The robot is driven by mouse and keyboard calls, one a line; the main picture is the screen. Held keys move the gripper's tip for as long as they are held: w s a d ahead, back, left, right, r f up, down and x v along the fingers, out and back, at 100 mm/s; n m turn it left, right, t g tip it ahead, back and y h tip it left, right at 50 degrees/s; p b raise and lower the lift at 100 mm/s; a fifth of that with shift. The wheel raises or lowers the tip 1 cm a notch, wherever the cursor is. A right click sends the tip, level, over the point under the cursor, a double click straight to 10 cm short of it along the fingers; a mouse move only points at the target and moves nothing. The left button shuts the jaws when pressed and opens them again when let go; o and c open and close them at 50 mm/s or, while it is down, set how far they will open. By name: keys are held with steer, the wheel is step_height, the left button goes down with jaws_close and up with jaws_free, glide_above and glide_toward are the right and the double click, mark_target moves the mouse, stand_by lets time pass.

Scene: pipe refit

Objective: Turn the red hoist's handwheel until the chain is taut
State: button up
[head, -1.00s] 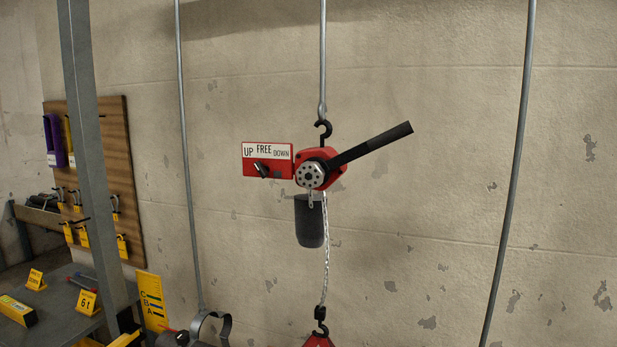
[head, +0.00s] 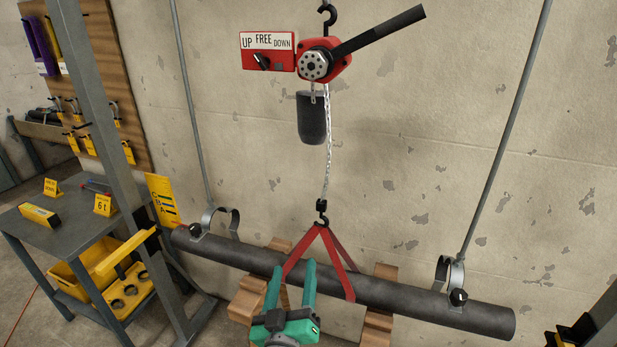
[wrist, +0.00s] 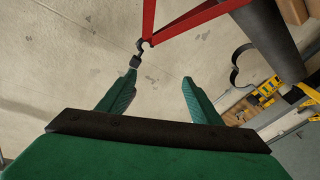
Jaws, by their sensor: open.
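The red hoist (head: 342,67) hangs from a black hook in the upper middle of the head view. Its round silver handwheel (head: 315,65) faces me, and a black lever points up and right. The selector knob (head: 262,61) sits under UP on the UP/FREE/DOWN plate. The chain (head: 328,140) runs down with a slight bend to a lower hook (head: 322,215), which holds a red sling (head: 333,255) at the pipe (head: 400,292). The hook (wrist: 146,45) and sling also show in the wrist view. My green gripper (head: 292,270) is open and empty, low in front of the pipe, well below the handwheel.
Two pipe clamps (head: 452,280) hang on rods at either side. Wooden blocks (head: 378,325) stand under the pipe. A grey post (head: 95,120) and a tool cart (head: 75,225) with a yellow bin are at left. A black chain bag (head: 312,118) hangs beside the chain.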

steer(key=w+a+r+m+h, duration=0.1)
steer(key=w+r+m+h, duration=0.15)
steer(key=r, duration=1.05)
steer(key=w+a+r+m+h, duration=0.1)
steer(key=w+r+m+h, duration=0.15)
steer(key=r, duration=0.95)
steer(key=m+g+y, duration=0.1)
steer(key=m+g, duration=0.1)
steer(key=m, duration=0.3)
glide_toward(311, 66)
steer(key=x, duration=0.8)
steer(key=shift+w+d, duration=0.1)
steer(key=shift+w, duration=0.2)
steer(key=c, duration=1.1)
steer(key=shift+o, duration=0.2)
